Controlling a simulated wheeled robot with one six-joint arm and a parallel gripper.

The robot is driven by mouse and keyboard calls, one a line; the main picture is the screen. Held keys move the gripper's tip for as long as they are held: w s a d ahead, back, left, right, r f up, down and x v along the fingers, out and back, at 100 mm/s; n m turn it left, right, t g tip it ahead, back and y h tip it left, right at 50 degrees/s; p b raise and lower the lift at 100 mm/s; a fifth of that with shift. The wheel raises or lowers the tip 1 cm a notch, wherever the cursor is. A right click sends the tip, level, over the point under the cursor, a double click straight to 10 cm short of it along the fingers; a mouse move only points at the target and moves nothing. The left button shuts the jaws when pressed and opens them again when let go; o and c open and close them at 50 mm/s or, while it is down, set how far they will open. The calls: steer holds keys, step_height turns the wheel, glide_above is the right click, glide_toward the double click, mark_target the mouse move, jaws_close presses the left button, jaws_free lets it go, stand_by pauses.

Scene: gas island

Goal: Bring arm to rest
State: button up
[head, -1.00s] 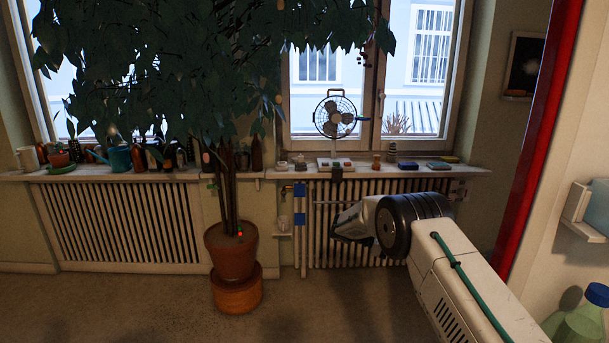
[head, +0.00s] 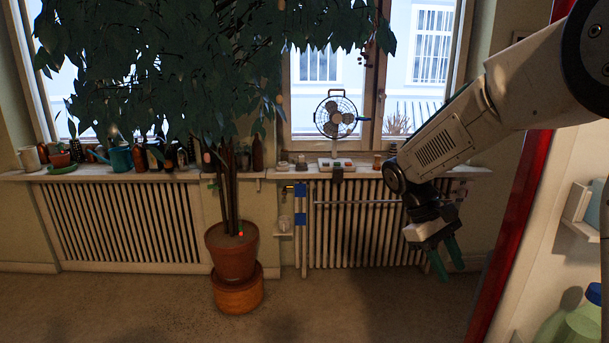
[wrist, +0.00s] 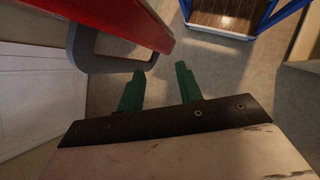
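My gripper (head: 447,263) hangs at the right in the head view, below my raised white arm, with its green fingers pointing down. It is in front of the right end of the radiator and left of the red post. In the wrist view my gripper (wrist: 160,82) shows two green fingers spread apart. Nothing is between them, only the grey floor beyond.
A red post (head: 515,220) stands close to the right of my arm. A potted plant (head: 232,252) stands left of centre before the radiators. A fan (head: 336,118) and small items line the windowsill. The wrist view shows a red part (wrist: 118,22) and a blue-framed thing (wrist: 262,20).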

steer(key=s+a+r+m+t+y, duration=0.1)
steer(key=s+r+m+t+y, duration=0.1)
steer(key=s, duration=1)
steer(key=s+a+r+m+t+y, duration=0.1)
steer(key=s+r+m+t+y, duration=0.1)
steer(key=s, duration=1.1)
step_height(320, 180, up, 3)
steer(key=shift+s+a+m+t+y, duration=0.3)
steer(key=shift+a+m+t+y, duration=0.15)
steer(key=shift+t, duration=0.55)
